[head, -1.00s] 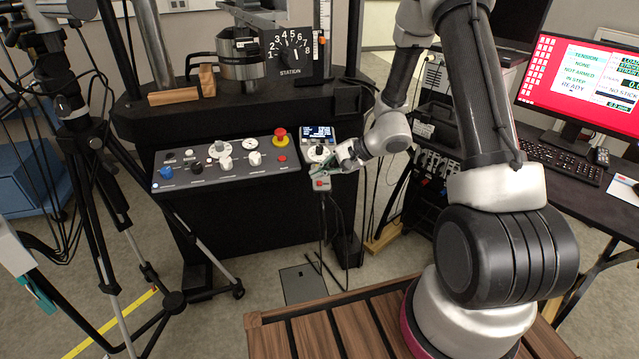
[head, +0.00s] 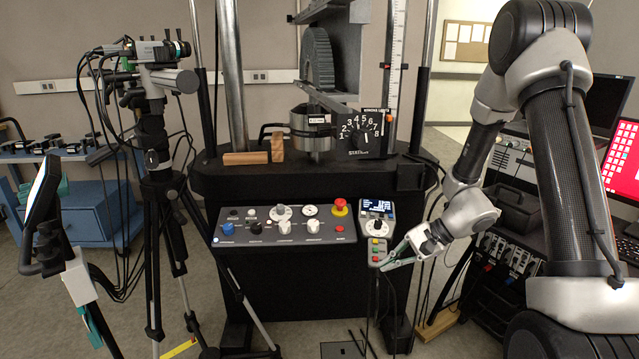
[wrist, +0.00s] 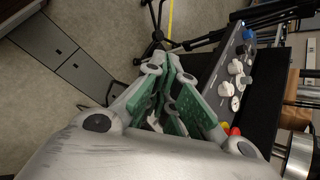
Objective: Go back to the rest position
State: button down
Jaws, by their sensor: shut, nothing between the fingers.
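My gripper (head: 388,265) is in front of the test machine, at the right end of its control panel. In the head view its fingertips are close to the lower part of the small handheld controller (head: 378,232) with a lit display. I cannot tell whether they touch it. In the wrist view my gripper (wrist: 172,62) shows green-padded fingers drawn together with nothing between them. My arm rises at the right side of the head view. The sloped control panel (head: 262,243) has several knobs and a red emergency button (head: 340,207); the panel also shows in the wrist view (wrist: 222,78).
A camera tripod (head: 153,200) with hanging cables stands to the left. A desk with a red monitor (head: 622,170) is at the right. Open floor shows at the left.

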jog(key=s+d+r+n+t+h, duration=0.1)
jog(key=s+d+r+n+h, duration=0.3)
jog(key=s+d+r, duration=0.3)
jog(key=s+d+r+n+t+h, duration=0.1)
jog(key=s+d+r+n+h, duration=0.4)
jog(key=s+r, duration=1.1)
notch_tip(320, 180, up, 4)
jog(key=shift+d+f+n, duration=0.2)
jog(key=shift+d+n, duration=0.6)
jog(key=shift+d, duration=0.2)
dwell(0.3)
